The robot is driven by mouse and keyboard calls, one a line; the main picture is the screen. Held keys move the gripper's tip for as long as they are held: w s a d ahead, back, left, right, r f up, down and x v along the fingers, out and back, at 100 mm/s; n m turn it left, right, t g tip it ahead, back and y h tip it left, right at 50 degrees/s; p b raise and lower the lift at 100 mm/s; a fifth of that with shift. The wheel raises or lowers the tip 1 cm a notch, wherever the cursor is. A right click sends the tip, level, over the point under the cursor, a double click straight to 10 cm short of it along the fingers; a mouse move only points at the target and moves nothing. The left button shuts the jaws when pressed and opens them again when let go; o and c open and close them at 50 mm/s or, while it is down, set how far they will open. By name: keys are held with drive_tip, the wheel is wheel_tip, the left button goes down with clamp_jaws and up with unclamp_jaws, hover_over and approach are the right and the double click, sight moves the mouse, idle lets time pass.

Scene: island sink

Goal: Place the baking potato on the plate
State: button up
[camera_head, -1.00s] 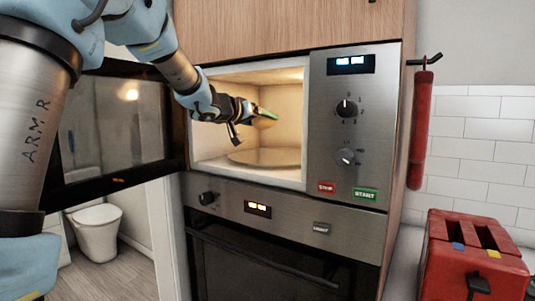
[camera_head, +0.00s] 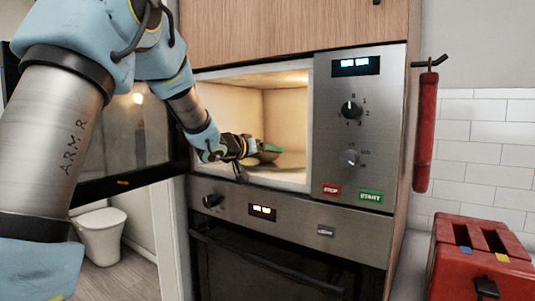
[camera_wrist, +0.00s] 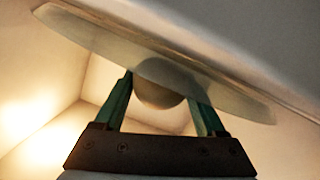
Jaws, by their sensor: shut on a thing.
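My gripper (camera_head: 262,151) reaches through the open microwave door, its green fingers low inside the lit cavity. In the wrist view, my gripper (camera_wrist: 161,88) is shut on the brown, rounded baking potato (camera_wrist: 157,98), which sits between the two fingers. The potato is mostly hidden by the gripper in the head view. The round, glassy plate (camera_wrist: 85,36) crosses the upper part of the wrist view and overlaps the potato's edge there. In the head view the plate (camera_head: 292,160) shows on the cavity floor beside the fingers. Whether the potato touches it, I cannot tell.
The microwave door (camera_head: 130,135) hangs open on the left, close to my arm. The control panel (camera_head: 352,130) is right of the cavity, and an oven (camera_head: 280,255) is below. A red toaster (camera_head: 478,262) stands at lower right. The cavity's back right is free.

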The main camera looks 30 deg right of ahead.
drive_tip(key=o, duration=1.3)
drive_tip(key=shift+a+r, duration=0.1)
drive_tip(key=shift+a, duration=0.15)
drive_tip(key=b+v, duration=0.2)
drive_tip(key=v, duration=0.9)
drive_tip(key=shift+s+a+r, duration=0.15)
drive_tip(key=shift+s+a, duration=0.05)
drive_tip(key=w+a+f+n+t+y, duration=0.25)
drive_tip(key=a+f+y, duration=0.35)
drive_tip(key=a, duration=0.4)
drive_tip(key=w+a+f+n+t+y, duration=0.1)
drive_tip(key=a+f+n+y, duration=0.25)
drive_tip(key=a+f, duration=0.6)
drive_tip(key=s+a+f+n+g+y, duration=0.1)
drive_tip(key=s+a+f+g+y, duration=0.1)
drive_tip(key=s+a+f+g, duration=0.2)
drive_tip(key=s+a+f+g+y, duration=0.2)
drive_tip(key=s+a+f+g, duration=0.2)
drive_tip(key=s+a+f, duration=0.3)
drive_tip(key=s+a, duration=0.3)
drive_tip(key=s, duration=0.4)
drive_tip(key=shift+s+a+f+n, duration=0.15)
drive_tip(key=shift+s+f+n, duration=0.15)
drive_tip(key=shift+s+n, duration=0.1)
